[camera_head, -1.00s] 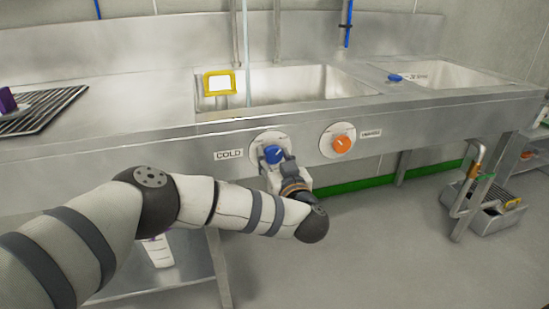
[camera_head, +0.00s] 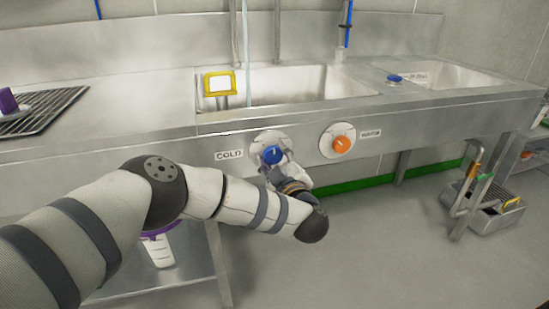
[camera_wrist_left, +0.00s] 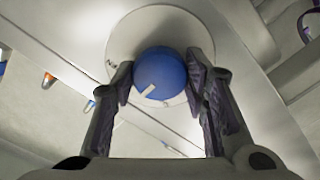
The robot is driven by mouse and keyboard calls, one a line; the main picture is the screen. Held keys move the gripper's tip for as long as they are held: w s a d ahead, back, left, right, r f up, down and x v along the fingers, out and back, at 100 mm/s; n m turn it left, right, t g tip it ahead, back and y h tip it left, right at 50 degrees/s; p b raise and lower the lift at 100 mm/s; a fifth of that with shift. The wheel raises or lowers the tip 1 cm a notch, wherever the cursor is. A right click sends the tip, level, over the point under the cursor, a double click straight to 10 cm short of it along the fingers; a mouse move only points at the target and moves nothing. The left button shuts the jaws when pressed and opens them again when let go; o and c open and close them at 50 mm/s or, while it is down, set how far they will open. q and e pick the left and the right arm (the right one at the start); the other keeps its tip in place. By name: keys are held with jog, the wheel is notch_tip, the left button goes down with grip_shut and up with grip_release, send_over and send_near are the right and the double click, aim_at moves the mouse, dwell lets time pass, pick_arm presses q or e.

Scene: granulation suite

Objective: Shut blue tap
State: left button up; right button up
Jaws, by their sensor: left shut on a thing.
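The blue tap (camera_head: 273,155) is a round knob on a pale disc in the sink's front panel, right of the "COLD" label (camera_head: 229,155). Its white mark points nearly straight up in the head view. My left gripper (camera_wrist_left: 163,88) is shut on the blue tap, with one dark finger on each side of the knob (camera_wrist_left: 162,72) in the left wrist view. In the head view the wrist hides much of the fingers. A thin pale stream (camera_head: 246,50) hangs over the basin. My right gripper is out of view.
An orange tap (camera_head: 342,145) sits on its own disc to the right. A yellow-framed card (camera_head: 219,83) stands at the basin's edge. A purple-rimmed container (camera_head: 159,248) is on the shelf below. A metal stand (camera_head: 475,195) is on the floor at right.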

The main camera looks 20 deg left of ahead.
pick_arm(q)
jog(key=n, duration=0.4)
jog(key=shift+n, duration=0.3)
jog(key=n, duration=0.4)
jog(key=shift+n+b, duration=0.3)
jog(key=o, duration=1.1)
jog(key=shift+o, duration=0.2)
jog(key=v, duration=1.2)
